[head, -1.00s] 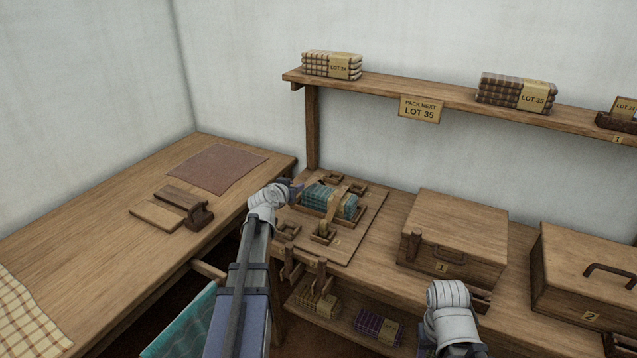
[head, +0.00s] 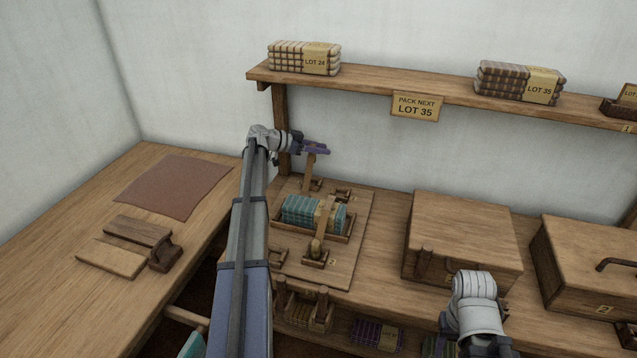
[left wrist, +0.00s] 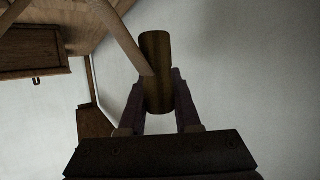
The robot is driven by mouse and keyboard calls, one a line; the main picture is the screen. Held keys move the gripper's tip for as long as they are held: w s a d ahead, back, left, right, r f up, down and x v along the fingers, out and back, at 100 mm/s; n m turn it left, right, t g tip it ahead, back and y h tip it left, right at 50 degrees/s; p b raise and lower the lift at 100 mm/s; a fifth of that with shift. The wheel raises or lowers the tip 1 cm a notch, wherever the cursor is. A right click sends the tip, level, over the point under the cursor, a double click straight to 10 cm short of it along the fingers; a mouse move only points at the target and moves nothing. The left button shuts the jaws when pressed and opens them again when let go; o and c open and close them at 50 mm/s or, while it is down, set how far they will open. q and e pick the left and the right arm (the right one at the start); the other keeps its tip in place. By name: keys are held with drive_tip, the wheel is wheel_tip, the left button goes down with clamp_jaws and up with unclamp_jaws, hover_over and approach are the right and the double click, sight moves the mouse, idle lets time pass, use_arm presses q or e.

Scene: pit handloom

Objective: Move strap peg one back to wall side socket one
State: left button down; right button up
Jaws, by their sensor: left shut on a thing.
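My left gripper (head: 318,148) is shut on a brown wooden peg and holds it above the far, wall side of the strapping board (head: 352,262). The peg (left wrist: 157,75) shows between the fingers in the left wrist view. A brown strip (head: 309,172) runs down from the gripper towards a far socket (head: 314,186); whether it touches is unclear. Another far socket (head: 343,195) lies to the right. A teal cloth bundle (head: 300,211) sits in a tray on the board. A tan strap (head: 326,215) crosses it to a peg (head: 316,246) in a front socket. My right gripper is hidden behind its wrist.
Wooden box one (head: 462,235) and box two (head: 590,270) stand right of the board. A shelf (head: 400,95) with bundles runs along the wall above. The left table (head: 115,220) holds a brown mat (head: 175,187) and wooden blocks (head: 138,232).

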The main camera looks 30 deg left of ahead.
sight(320, 181)
use_arm(q)
drive_tip(key=shift+f+b, duration=4.95)
drive_tip(key=shift+f, duration=0.05)
drive_tip(key=shift+s, duration=0.1)
drive_tip(key=shift+f, duration=0.2)
drive_tip(key=c, duration=0.6)
unclamp_jaws()
drive_tip(key=shift+r, duration=0.1)
drive_tip(key=shift+r, duration=0.15)
drive_tip(key=p+v, duration=0.4)
drive_tip(key=v, duration=0.6)
drive_tip(key=shift+r, duration=0.2)
drive_tip(key=shift+p+v, duration=0.3)
drive_tip(key=shift+v, duration=0.6)
drive_tip(key=shift+f, duration=0.1)
